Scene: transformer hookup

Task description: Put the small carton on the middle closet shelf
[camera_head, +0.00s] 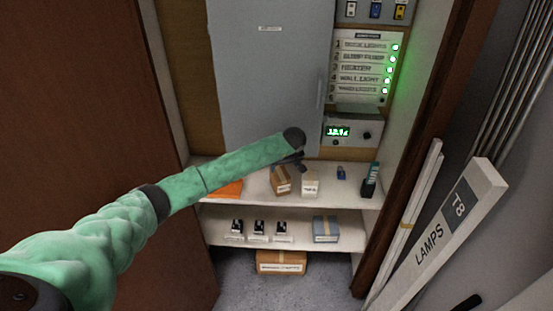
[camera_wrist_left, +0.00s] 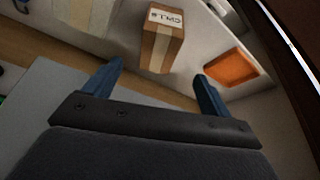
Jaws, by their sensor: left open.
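A small brown carton (camera_head: 281,181) with pale tape stands on the upper of the two white closet shelves visible in the head view. In the left wrist view the carton (camera_wrist_left: 160,42) shows a printed label and sits beyond the fingertips, roughly between them. My left gripper (camera_head: 292,162) is at the end of the green-sleeved arm, just above and behind the carton in the head view. In the wrist view its two blue fingers (camera_wrist_left: 155,85) are apart with nothing between them. The lower shelf (camera_head: 300,242) is below. My right gripper does not show.
A pale box (camera_head: 310,184) stands close right of the carton, and an orange item (camera_head: 228,189) lies to its left. The lower shelf holds several small black-and-white items and a blue-grey box (camera_head: 325,229). A grey cabinet (camera_head: 265,75) rises behind. A lamp box (camera_head: 450,225) leans at right.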

